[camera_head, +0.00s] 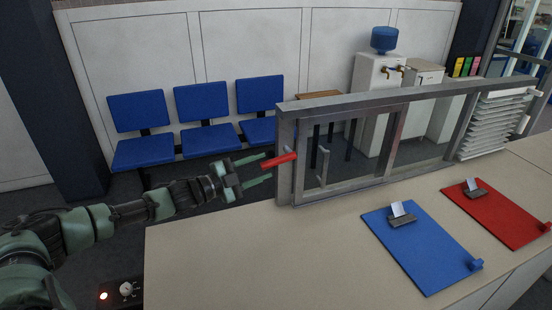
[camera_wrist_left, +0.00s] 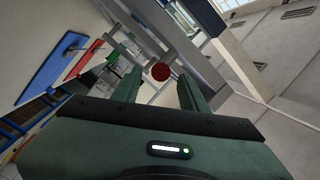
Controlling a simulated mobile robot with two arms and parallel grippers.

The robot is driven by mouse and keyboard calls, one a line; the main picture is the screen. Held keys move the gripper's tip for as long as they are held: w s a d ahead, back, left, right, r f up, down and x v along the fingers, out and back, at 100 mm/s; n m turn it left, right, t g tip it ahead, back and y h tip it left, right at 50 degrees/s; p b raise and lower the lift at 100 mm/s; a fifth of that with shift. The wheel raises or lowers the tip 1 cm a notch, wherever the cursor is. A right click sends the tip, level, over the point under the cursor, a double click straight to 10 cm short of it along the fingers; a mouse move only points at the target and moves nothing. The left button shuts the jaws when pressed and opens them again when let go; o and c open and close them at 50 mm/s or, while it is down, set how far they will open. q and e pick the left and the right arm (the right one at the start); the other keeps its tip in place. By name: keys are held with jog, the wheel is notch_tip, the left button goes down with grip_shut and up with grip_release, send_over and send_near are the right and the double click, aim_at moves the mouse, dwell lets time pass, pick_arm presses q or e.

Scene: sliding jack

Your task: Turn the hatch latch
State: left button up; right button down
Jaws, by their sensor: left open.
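The hatch latch is a red handle (camera_head: 279,160) on the left post of the metal hatch frame (camera_head: 285,133). It sticks out to the left, roughly level. My left gripper (camera_head: 258,168) comes in from the left with its fingers open around the free end of the handle; whether they touch it cannot be told. In the left wrist view the handle's round red end (camera_wrist_left: 161,72) sits between the tips of the two green fingers, seen end-on. A sliding window panel (camera_head: 392,140) with a grey pull handle stands in the frame. My right gripper is not seen.
The frame stands on a beige counter (camera_head: 240,260). A blue clipboard (camera_head: 422,255) and a red clipboard (camera_head: 505,220) lie on the counter at the right. Blue chairs (camera_head: 205,115) and a water cooler (camera_head: 375,85) stand behind. The counter's left front part is clear.

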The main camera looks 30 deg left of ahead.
aim_at(275, 163)
pick_arm(q)
jog(key=p+x, duration=0.1)
jog(key=x, duration=0.4)
jog(key=shift+w+d+f, duration=0.1)
jog(key=shift+w+d, duration=0.05)
jog(key=shift+w, duration=0.05)
jog(key=shift+s, duration=0.1)
jog(key=shift+c, duration=0.3)
grip_shut()
jog(key=shift+f, duration=0.1)
dwell(0.7)
